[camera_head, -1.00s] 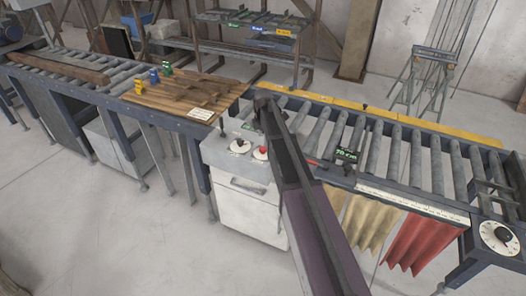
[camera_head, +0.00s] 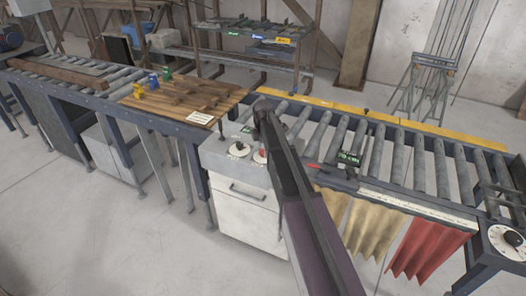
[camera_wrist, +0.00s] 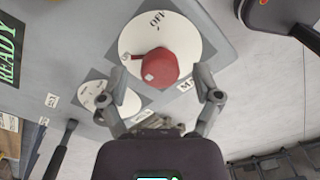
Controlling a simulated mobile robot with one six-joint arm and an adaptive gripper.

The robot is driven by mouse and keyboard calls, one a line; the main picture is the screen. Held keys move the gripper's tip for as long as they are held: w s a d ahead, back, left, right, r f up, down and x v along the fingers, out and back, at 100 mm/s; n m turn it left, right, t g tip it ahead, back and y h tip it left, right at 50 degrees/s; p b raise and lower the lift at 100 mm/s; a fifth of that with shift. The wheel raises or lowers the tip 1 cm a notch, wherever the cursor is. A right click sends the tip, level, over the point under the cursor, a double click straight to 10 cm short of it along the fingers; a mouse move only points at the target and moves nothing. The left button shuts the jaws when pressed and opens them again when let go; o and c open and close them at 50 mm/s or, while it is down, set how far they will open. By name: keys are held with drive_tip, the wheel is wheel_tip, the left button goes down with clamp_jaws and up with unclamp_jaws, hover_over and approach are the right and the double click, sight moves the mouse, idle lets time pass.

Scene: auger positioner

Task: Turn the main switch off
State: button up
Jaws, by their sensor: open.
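The main switch is a red round knob (camera_wrist: 152,66) on a large white dial plate (camera_wrist: 186,38) marked "OFF" on its upper part; a small pointer sticks out toward the left. My gripper (camera_wrist: 158,80) is open, its two fingers on either side of the knob's lower part. I cannot tell whether they touch it. In the head view the red knob (camera_head: 260,155) shows on top of the grey cabinet (camera_head: 245,206), partly beside my arm, which hides my gripper there.
A smaller white dial (camera_wrist: 106,98) is close by my left finger. A black lever (camera_wrist: 62,142) stands at the lower left. A green "READY" display (camera_wrist: 9,50) is at the left edge. Roller conveyors (camera_head: 400,160) flank the cabinet; a wooden board (camera_head: 180,98) lies left.

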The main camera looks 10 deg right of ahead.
clamp_jaws()
drive_tip(key=shift+m, duration=0.5)
drive_tip(key=m, duration=1.2)
drive_tip(key=shift+s+d, duration=0.1)
drive_tip(key=m, duration=0.4)
drive_tip(key=shift+m, duration=0.4)
